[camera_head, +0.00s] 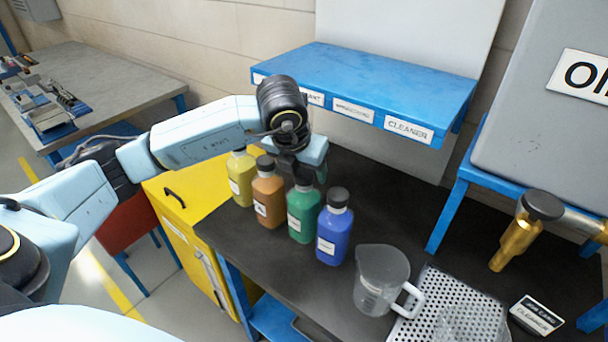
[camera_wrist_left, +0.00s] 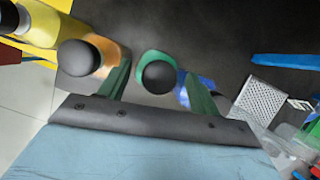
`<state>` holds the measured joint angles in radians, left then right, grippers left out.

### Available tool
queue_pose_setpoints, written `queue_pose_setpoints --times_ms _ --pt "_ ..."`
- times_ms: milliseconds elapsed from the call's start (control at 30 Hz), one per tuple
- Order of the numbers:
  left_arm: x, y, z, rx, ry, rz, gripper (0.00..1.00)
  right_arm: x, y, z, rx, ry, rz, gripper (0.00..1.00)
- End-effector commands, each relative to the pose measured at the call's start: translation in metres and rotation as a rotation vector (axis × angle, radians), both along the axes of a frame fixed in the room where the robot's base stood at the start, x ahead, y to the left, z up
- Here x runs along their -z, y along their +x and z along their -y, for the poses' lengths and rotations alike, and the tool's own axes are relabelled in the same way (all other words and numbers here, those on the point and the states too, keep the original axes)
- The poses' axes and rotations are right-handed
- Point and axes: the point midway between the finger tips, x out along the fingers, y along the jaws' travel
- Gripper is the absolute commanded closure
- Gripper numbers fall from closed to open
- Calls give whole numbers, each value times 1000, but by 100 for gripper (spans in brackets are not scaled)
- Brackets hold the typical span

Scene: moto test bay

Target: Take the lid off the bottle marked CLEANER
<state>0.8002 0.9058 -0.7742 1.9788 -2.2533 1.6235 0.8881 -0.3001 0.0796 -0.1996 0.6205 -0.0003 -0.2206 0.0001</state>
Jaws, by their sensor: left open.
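Four-sided bottles with dark lids stand in a row on the dark bench: yellow (camera_head: 240,182), orange (camera_head: 268,205), green (camera_head: 303,220) and blue (camera_head: 334,238). Their labels are too small to read, so I cannot tell which is marked CLEANER. My left gripper (camera_head: 304,176) is open and empty above the green bottle and partly hides its top. In the left wrist view, the green bottle's dark lid (camera_wrist_left: 160,77) appears between the two fingers of the left gripper (camera_wrist_left: 158,84). The blue bottle (camera_wrist_left: 182,90) is mostly hidden behind one finger there. My right gripper is not in view.
A blue shelf (camera_head: 390,85) with name plates, one reading CLEANER (camera_head: 409,130), overhangs the bench behind the bottles. A clear jug (camera_head: 380,280) and a perforated tray (camera_head: 436,290) stand to the right. A brass fitting (camera_head: 516,245) is farther right.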

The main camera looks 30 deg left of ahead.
Motion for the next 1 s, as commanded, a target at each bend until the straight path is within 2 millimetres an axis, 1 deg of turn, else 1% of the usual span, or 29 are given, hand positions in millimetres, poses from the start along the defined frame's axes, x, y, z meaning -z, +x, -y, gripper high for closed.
queue_pose_setpoints --times_ms 100,400,467,767,867,1000 --pt "0 0 0 0 0 0 38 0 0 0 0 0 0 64" --pt "0 0 0 0 0 0 77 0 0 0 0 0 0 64" --pt "-1 0 0 0 -1 0 84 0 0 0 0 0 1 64" --pt "-3 0 0 0 -1 1 84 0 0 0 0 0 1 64" --pt "-12 1 0 -1 -1 3 84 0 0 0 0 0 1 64" --pt "-39 1 0 0 -1 7 84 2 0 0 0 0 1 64"
